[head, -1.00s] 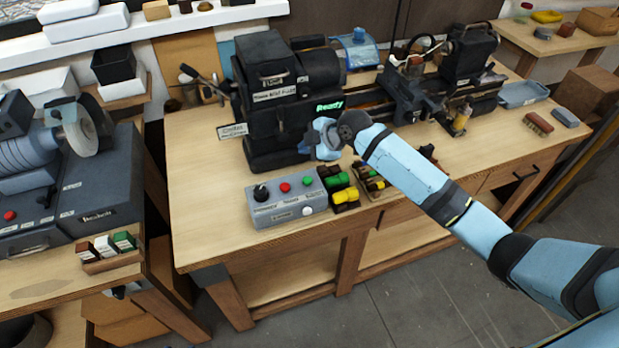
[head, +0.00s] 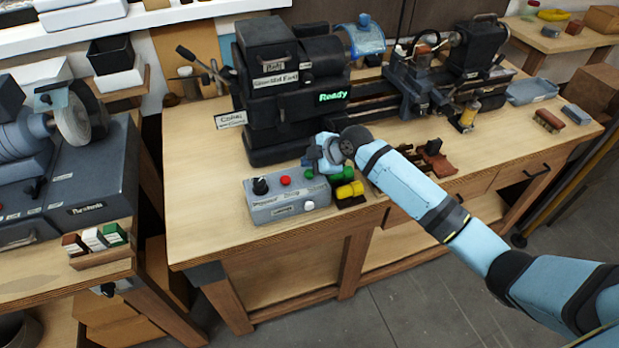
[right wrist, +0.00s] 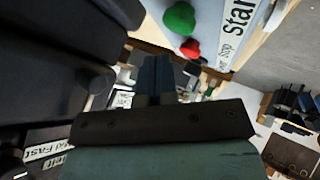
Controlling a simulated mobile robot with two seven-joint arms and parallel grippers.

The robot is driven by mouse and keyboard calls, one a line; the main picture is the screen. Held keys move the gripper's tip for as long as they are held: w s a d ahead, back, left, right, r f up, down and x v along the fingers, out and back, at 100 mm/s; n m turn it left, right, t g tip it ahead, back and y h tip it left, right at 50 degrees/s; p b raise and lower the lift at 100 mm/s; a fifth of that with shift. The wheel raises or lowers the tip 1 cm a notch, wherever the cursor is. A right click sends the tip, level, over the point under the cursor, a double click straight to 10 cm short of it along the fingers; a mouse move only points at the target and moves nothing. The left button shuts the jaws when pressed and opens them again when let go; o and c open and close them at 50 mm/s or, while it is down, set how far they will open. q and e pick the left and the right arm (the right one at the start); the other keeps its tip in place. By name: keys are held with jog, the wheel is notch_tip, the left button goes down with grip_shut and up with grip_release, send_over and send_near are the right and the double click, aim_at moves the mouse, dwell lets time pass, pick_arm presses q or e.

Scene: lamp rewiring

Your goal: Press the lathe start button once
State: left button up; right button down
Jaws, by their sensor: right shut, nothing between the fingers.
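The grey control box (head: 287,207) stands on the workbench in front of the lathe (head: 290,110). In the right wrist view the green button (right wrist: 179,18) and red button (right wrist: 190,48) show beside "Start" and "Stop" lettering. My right gripper (head: 314,164) is shut and empty, just above and behind the box's right end, close to the green button. In the head view I cannot tell whether it touches. The lathe display reads "Ready". My left gripper is out of view.
Green and yellow spools (head: 350,190) sit right beside the box, under my right forearm. The dark lathe body rises close behind the gripper. A bench grinder (head: 75,115) stands on the left bench. The bench top left of the box is clear.

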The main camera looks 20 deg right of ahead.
jog(key=shift+f, duration=0.3)
dwell(0.5)
dwell(0.7)
dwell(0.6)
jog(key=shift+f, duration=0.15)
jog(key=shift+f, duration=0.25)
